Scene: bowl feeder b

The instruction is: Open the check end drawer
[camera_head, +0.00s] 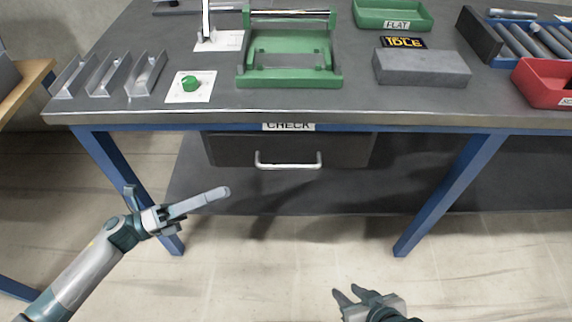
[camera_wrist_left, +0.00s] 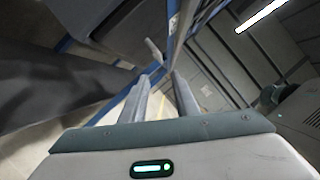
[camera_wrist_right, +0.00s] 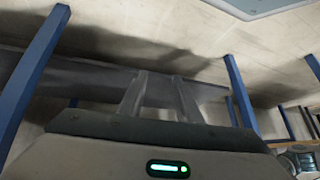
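The check end drawer (camera_head: 225,150) hangs under the front edge of the bench, below a CHECK label (camera_head: 288,127). Its dark front shows no open interior, so it looks closed. A silver bar handle (camera_head: 288,165) is on its front. My left gripper (camera_head: 224,193) is to the left of and lower than the handle, pointing right and not touching it. Its fingers stand apart and empty in the left wrist view (camera_wrist_left: 162,78). A short pale bar (camera_wrist_left: 153,50) ahead of them may be the handle. My right gripper (camera_head: 346,293) is low, apart from the drawer, open and empty.
Blue bench legs (camera_head: 440,195) stand on both sides of the drawer. A dark lower shelf (camera_head: 400,190) lies beneath it. The bench top (camera_head: 350,105) carries a green fixture (camera_head: 290,80), a grey block (camera_head: 420,66) and a red bin (camera_head: 540,85). Floor in front is clear.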

